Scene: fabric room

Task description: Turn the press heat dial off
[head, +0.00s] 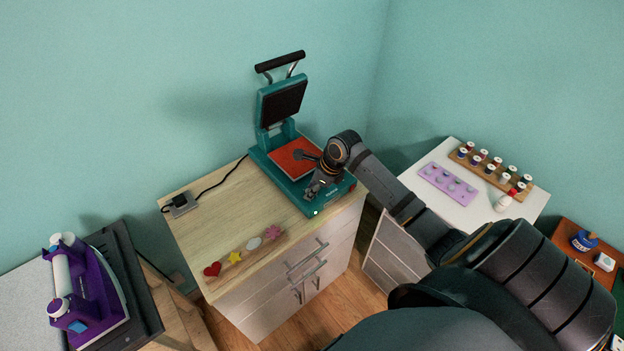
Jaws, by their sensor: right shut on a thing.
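The teal heat press (270,157) stands on the wooden cabinet near the wall. Its upper plate is swung up, with a black handle (280,61) on top, and its lower plate shows orange-red (286,158). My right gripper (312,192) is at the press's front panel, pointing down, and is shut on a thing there. That thing is at the place of the heat dial, but the fingers hide it, so its setting cannot be seen. A small light spot shows at the panel's front left corner. My left gripper is not in view.
A socket block with a black plug (180,203) and cord lies on the cabinet (215,229). Felt shapes (234,257) line its front edge. A purple iron (84,290) stands at left. Spools in a rack (490,168) and a lilac tray (447,184) are on the white cabinet at right.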

